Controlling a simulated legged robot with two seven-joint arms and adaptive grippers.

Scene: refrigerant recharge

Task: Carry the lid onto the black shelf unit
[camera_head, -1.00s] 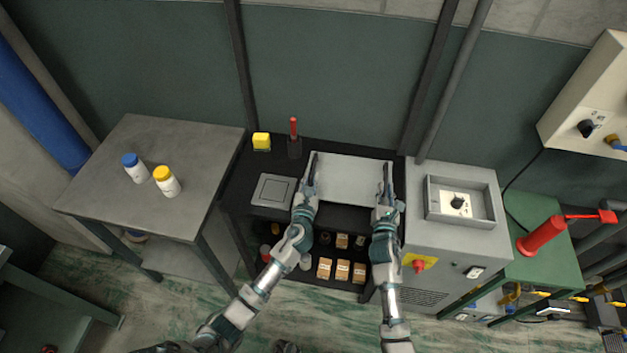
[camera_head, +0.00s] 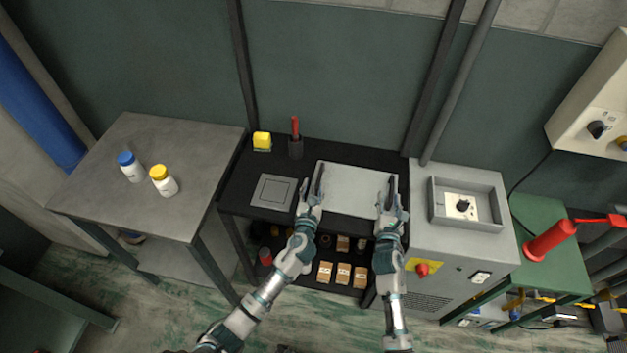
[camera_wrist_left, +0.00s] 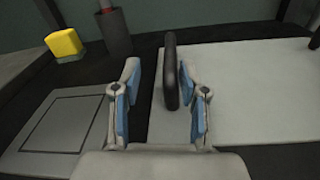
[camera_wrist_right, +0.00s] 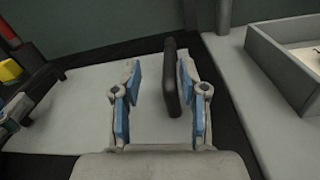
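The lid (camera_head: 355,190) is a flat pale grey panel with a dark upright handle at each side. It lies on the right part of the top of the black shelf unit (camera_head: 237,185). My left gripper (camera_head: 311,203) is open at the near end of the left handle (camera_wrist_left: 171,70). My right gripper (camera_head: 389,206) is open at the near end of the right handle (camera_wrist_right: 170,75). In both wrist views the handle stands between or just beyond the spread fingers, with gaps visible. The lid also shows in the left wrist view (camera_wrist_left: 250,95).
A grey square plate (camera_head: 273,191), a yellow block (camera_head: 262,141) and a dark holder with a red tool (camera_head: 295,147) share the shelf top. A grey machine (camera_head: 450,255) adjoins on the right. A metal table (camera_head: 110,190) with two bottles stands left.

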